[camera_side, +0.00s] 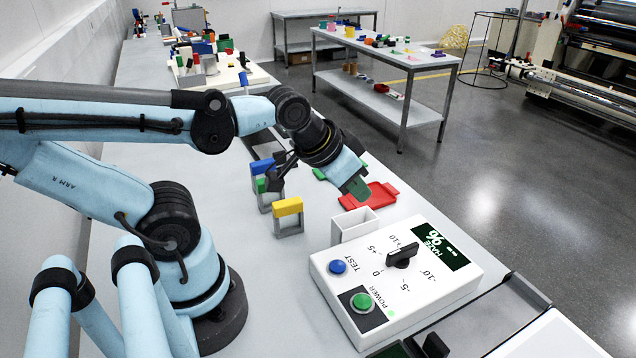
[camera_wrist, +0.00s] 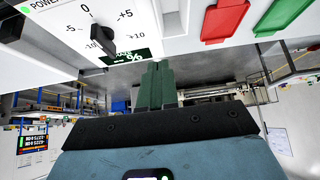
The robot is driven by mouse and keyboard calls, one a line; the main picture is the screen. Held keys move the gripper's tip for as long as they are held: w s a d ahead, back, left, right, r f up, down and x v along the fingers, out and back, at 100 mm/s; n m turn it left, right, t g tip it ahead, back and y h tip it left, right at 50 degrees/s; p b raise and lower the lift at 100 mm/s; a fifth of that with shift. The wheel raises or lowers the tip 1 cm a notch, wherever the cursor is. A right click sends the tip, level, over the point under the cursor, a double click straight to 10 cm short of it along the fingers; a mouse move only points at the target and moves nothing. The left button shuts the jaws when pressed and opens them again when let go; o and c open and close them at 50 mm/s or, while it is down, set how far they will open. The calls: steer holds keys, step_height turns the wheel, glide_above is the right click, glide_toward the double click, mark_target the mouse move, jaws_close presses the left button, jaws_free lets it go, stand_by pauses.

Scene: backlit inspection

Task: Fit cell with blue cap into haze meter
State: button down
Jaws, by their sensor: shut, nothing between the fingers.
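The haze meter (camera_side: 325,265) is a white box with a dial, a blue TEST button and a green POWER button. An open-topped white holder (camera_side: 353,224) stands at its far side, looking empty. The meter (camera_wrist: 60,45) fills the upper left of the wrist view.
Cells with a green cap (camera_side: 262,185) and a yellow cap (camera_side: 288,207) stand close to the blue-capped one. A red tray (camera_side: 376,194) and a green tray (camera_wrist: 283,14) lie beyond. Cluttered items (camera_side: 195,65) stand farther back on the bench.

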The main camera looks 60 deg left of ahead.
steer(key=c, duration=0.8)
jaws_free()
steer(key=shift+c, duration=0.2)
